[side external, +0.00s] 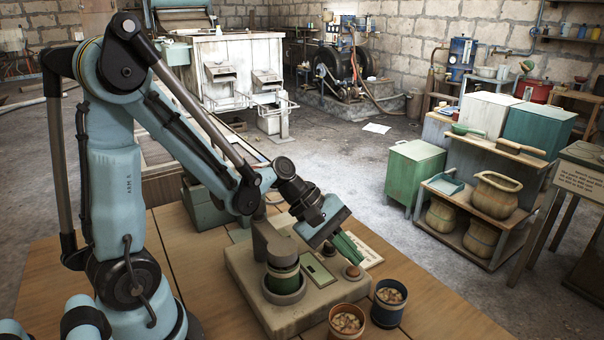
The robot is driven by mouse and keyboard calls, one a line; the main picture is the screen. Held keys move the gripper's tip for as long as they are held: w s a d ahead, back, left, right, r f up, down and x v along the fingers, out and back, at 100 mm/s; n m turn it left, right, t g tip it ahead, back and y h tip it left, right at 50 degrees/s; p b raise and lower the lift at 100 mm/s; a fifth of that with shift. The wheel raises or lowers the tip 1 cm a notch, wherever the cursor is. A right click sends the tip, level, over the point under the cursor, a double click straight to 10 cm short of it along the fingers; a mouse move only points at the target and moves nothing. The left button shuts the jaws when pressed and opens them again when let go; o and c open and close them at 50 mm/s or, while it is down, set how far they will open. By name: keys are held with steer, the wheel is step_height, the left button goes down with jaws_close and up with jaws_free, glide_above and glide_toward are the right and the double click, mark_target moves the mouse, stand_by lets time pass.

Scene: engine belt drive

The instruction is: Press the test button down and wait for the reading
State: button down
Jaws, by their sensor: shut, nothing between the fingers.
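A beige test device (300,310) stands on the wooden table. A round red-brown button (352,272) sits on its top at the right, beside a small greenish display panel (319,270). No reading can be made out on the panel at this size. My gripper (357,261) points down at the button with its green fingers shut and empty. The fingertips are right at or just above the button; I cannot tell whether they touch it or whether it is pressed.
A reddish pot (347,320) and a dark blue pot (389,302), both filled with small pieces, stand close in front of the device. A printed card (366,254) lies behind the fingers. The table's right part (440,310) is clear.

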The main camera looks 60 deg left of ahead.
mark_target(348, 269)
steer(key=shift+r, duration=2.55)
steer(key=s+a+m+t+y, duration=0.1)
steer(key=s+a+m+y, duration=0.1)
steer(key=m, duration=0.6)
steer(key=s+a+r+m+y, duration=0.1)
steer(key=s+m+y, duration=0.3)
steer(key=m, duration=0.4)
steer(key=shift+s+a+r+t+y, duration=0.15)
steer(key=shift+s+a+t+y, duration=0.25)
steer(key=shift+y, duration=0.3)
steer(key=c, duration=1.8)
jaws_free()
steer(key=shift+c, duration=0.2)
